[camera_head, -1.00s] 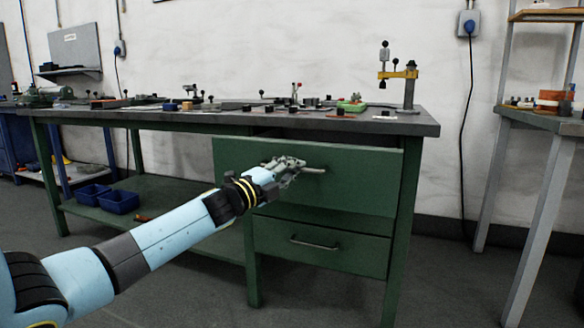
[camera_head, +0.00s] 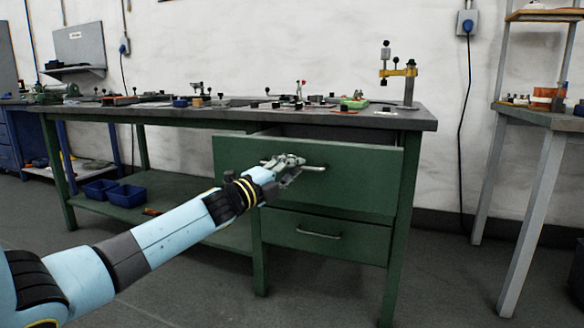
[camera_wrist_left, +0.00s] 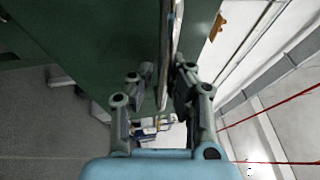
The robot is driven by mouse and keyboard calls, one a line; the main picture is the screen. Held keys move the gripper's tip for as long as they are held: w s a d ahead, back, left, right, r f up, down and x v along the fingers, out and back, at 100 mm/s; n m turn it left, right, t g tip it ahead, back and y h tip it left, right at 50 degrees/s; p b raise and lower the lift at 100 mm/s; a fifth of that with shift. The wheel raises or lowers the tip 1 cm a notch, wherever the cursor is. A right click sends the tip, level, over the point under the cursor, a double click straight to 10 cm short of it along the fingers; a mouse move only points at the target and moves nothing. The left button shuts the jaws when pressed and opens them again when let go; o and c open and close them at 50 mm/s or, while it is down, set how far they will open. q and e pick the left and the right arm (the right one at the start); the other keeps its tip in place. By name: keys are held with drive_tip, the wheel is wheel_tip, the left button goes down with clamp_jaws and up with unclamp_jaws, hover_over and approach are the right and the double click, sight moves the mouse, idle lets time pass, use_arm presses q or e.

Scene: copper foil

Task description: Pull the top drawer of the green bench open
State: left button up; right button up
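The green bench (camera_head: 165,122) stands ahead with two green drawers at its right end. Its top drawer (camera_head: 350,190) stands partly open, with its front forward of the bench frame and a dark gap showing above it. My left gripper (camera_head: 294,168) is at the left part of the top drawer's metal handle (camera_head: 316,168). The gripper hides part of the handle. My right gripper is not in view.
The lower drawer (camera_head: 325,240) looks shut. Clamps and small tools stand along the bench top, and blue bins (camera_head: 126,196) sit on the lower shelf. A grey table (camera_head: 545,120) stands at the right. The floor before the drawers is clear.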

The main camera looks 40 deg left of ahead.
use_arm(q)
drive_tip(key=o, duration=0.3)
drive_tip(key=v, duration=1.2)
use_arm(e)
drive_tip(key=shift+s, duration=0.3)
